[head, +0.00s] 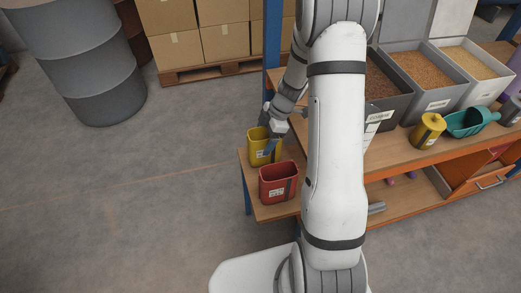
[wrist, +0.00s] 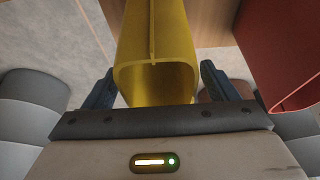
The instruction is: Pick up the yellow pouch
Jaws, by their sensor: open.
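The yellow pouch (head: 258,152) stands upright and open-topped on the left end of the wooden bench, with a small pale label on its front. It also shows in the wrist view (wrist: 156,55), where it fills the space ahead of my gripper. My gripper (wrist: 158,88) is open, with one dark finger on either side of the pouch's near rim. Contact with the fingers cannot be made out. In the head view my gripper (head: 268,146) is at the pouch's upper right side, and my arm hides part of the bench.
A red pouch (head: 278,183) stands close by on the same bench end, and at the right in the wrist view (wrist: 287,50). Grain bins (head: 422,72), a yellow canister (head: 427,131) and a teal scoop (head: 470,122) are farther right. The floor at left is clear up to a grey drum (head: 85,60).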

